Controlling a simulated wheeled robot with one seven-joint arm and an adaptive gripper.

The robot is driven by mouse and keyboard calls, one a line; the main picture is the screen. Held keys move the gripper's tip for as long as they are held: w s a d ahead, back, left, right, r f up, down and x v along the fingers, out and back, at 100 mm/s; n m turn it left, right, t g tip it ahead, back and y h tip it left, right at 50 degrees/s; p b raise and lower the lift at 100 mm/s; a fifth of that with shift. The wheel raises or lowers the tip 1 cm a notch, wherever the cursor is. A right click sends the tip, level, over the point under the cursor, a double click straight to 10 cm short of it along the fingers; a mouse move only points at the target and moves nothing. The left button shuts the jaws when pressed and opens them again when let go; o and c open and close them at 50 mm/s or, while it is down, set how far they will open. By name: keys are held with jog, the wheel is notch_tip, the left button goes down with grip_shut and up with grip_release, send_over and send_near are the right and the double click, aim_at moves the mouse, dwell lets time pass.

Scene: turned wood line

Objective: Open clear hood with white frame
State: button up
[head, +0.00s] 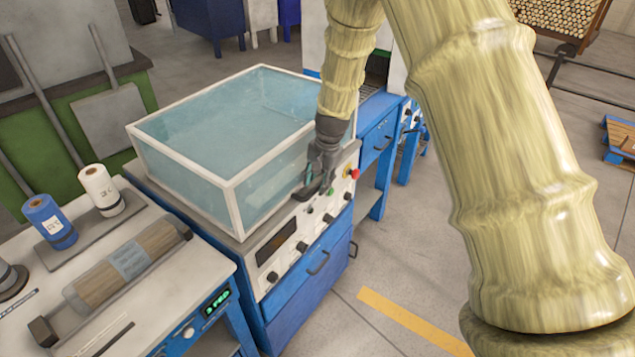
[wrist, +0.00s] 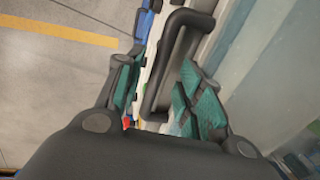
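The clear hood with white frame (head: 232,186) sits lowered on top of the blue and white machine in the head view. Its pale clear panel also shows at the right of the wrist view (wrist: 252,70). A black bar handle (wrist: 178,62) is on the hood's front side. My gripper (head: 322,178) is at the front of the hood, close to the handle. In the wrist view my gripper (wrist: 160,88) has its green-padded fingers apart, one on each side of the handle. A gap shows between the left finger and the handle. My gripper partly hides the handle in the head view.
Below the hood is a control panel with knobs and a red button (head: 354,174), above a blue drawer (head: 308,272). A bench at left carries a blue roll (head: 48,220), a white roll (head: 101,188) and a wooden roller (head: 125,262). The floor at front right is clear.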

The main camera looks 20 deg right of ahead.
jog(key=shift+w+a+f, duration=0.1)
jog(key=shift+f, duration=0.75)
jog(key=shift+c, duration=0.3)
grip_shut()
